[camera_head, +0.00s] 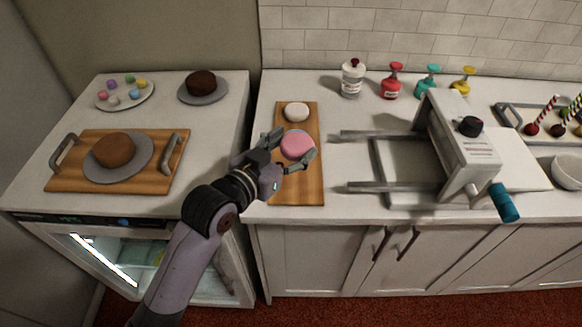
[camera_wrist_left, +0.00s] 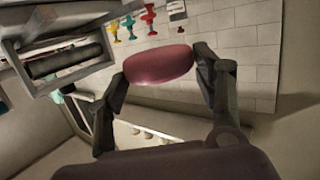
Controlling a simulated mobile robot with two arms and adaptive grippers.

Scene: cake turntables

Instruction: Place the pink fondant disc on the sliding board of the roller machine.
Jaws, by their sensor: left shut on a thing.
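The pink fondant disc (camera_head: 297,146) is held between the fingers of my left gripper (camera_head: 290,158), over the wooden board in the head view. It also shows in the left wrist view (camera_wrist_left: 158,65), between both fingertips of my left gripper (camera_wrist_left: 160,75). The roller machine (camera_head: 462,143) stands to the right of the disc, with a black knob and a teal handle. Its flat board and frame (camera_head: 410,170) lie at its left, with two grey rails reaching toward the wooden board. The machine's roller shows in the left wrist view (camera_wrist_left: 62,62). My right gripper is not in view.
A white disc (camera_head: 296,112) lies at the back of the wooden board (camera_head: 311,185). A bowl (camera_head: 568,171) is at far right. Cakes stand on the left counter (camera_head: 215,128).

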